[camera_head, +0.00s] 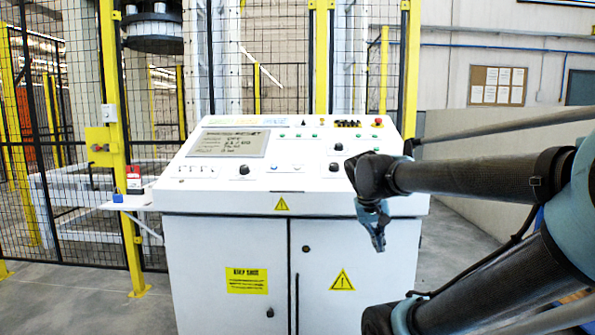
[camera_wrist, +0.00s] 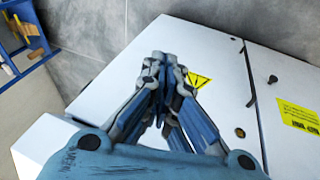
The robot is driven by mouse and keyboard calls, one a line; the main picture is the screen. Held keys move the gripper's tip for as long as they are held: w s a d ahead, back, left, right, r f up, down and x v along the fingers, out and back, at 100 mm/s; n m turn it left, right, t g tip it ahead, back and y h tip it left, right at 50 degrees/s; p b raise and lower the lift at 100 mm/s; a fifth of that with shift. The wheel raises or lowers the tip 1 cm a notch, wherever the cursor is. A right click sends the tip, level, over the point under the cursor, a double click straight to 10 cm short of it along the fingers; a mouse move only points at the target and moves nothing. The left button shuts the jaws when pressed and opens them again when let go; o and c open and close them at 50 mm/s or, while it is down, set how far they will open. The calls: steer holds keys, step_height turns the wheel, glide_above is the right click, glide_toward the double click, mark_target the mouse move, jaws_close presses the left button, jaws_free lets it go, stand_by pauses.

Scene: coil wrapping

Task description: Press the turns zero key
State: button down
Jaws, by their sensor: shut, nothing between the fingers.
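The white control console (camera_head: 190,180) stands in the middle of the head view. Its sloped panel carries a display screen (camera_head: 231,143), knobs and several small keys and lamps. I cannot read the key labels, so I cannot tell which one is the turns zero key. My gripper (camera_head: 378,246) is shut and empty. It hangs, fingers down, in front of the right side of the console, below the panel's front edge. In the wrist view my gripper (camera_wrist: 166,62) points towards the white cabinet front (camera_wrist: 215,65), with no panel keys visible there.
A yellow-framed mesh fence (camera_head: 117,130) stands behind and left of the console. A small shelf with a blue padlock (camera_head: 117,198) is at its left. A red button (camera_head: 378,121) sits at the panel's upper right. Open floor (camera_head: 90,300) lies at the front left.

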steer(key=w+a+r+t+h, duration=0.15)
steer(key=w+a+r, duration=0.25)
steer(key=w+r, duration=0.5)
step_height(320, 180, up, 20)
steer(key=m+t+h, duration=0.2)
steer(key=t+h, duration=0.1)
steer(key=t, duration=0.3)
glide_above(297, 167)
steer(key=s, duration=0.5)
steer(key=shift+w+a+f, duration=0.2)
steer(key=shift+w+a, duration=0.05)
steer(key=shift+a, duration=0.1)
steer(key=shift+w+f, duration=0.6)
steer(key=shift+f, duration=0.75)
steer(key=shift+w+f, duration=0.55)
steer(key=shift+f, duration=0.8)
steer(key=shift+w+f, duration=0.6)
steer(key=shift+f, duration=0.75)
steer(key=shift+w+f, duration=0.25)
steer(key=shift+f, duration=0.4)
steer(key=shift+r, duration=0.1)
steer(key=shift+s+r, duration=0.3)
steer(key=shift+r, duration=0.35)
